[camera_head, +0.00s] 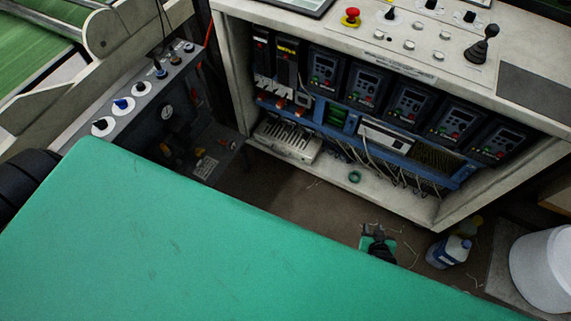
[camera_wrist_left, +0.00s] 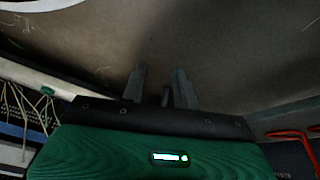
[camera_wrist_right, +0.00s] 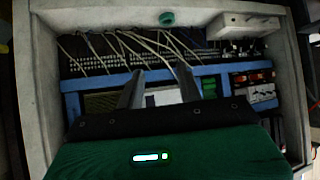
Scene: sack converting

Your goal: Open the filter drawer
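No part is clearly marked as the filter drawer. The open cabinet (camera_head: 437,212) holds a pale flat-fronted unit (camera_head: 385,136) with a small dark slot, and a white vented box (camera_head: 288,138) on its floor at left. I cannot tell whether either is the drawer. My right gripper (camera_head: 378,232) is in front of and below the cabinet. In the right wrist view its fingers (camera_wrist_right: 158,85) are apart and empty, pointing into the cabinet, with the pale unit partly visible between them. My left gripper (camera_wrist_left: 160,85) is open and empty over bare floor; the head view does not show it.
Loose wires (camera_head: 400,178) hang below the blue rail. Drive units (camera_head: 410,104) line the cabinet above. A white-and-blue bottle (camera_head: 448,250) and a white bucket (camera_head: 543,265) stand at right. A grey knob panel (camera_head: 140,105) stands at left. A green surface hides the lower left.

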